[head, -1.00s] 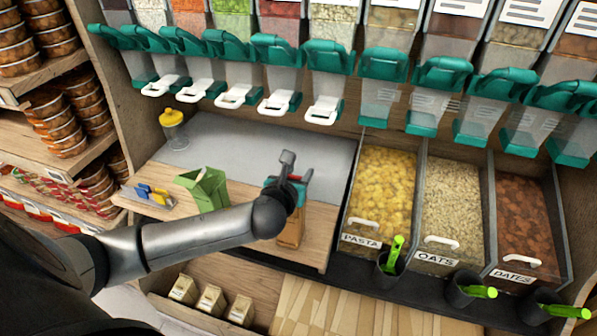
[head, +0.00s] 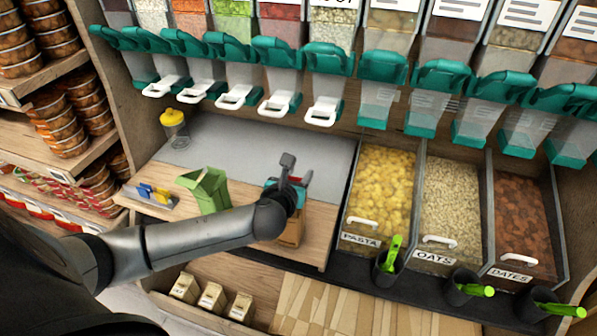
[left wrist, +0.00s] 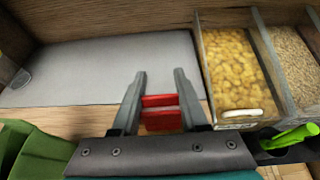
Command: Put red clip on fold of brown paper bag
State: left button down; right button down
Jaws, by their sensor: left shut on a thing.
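The red clip (left wrist: 160,112) is between the two fingers of my left gripper (left wrist: 160,85) in the left wrist view, and the gripper is shut on it. In the head view only a little of the clip shows at my left gripper (head: 290,180). The brown paper bag (head: 292,234) stands on the wooden counter just below and behind my left wrist, which hides part of it. Its fold is hidden, and I cannot tell whether the clip touches the bag. My right gripper is not in view.
A green bag (head: 209,192) stands left of the arm, and a small tray (head: 130,191) with blue and yellow clips lies farther left. A yellow-lidded jar (head: 174,130) is behind. The pasta bin (head: 347,240) borders the counter on the right. The grey mat (head: 250,140) is mostly clear.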

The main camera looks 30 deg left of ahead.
aim_at(294, 179)
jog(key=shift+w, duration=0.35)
pick_arm(q)
jog(key=shift+c, duration=1.8)
grip_release()
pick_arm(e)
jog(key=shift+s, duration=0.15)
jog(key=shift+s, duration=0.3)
pick_arm(q)
jog(key=shift+s+r, duration=0.1)
jog(key=shift+s, duration=0.05)
jog(key=p+v, duration=0.2)
jog(key=v, duration=0.3)
jog(key=shift+s+r, duration=0.1)
jog(key=shift+r, duration=0.05)
jog(key=p+v, duration=0.2)
jog(key=v, duration=0.7)
jog(key=shift+s+d, duration=0.2)
jog(key=shift+s, duration=0.1)
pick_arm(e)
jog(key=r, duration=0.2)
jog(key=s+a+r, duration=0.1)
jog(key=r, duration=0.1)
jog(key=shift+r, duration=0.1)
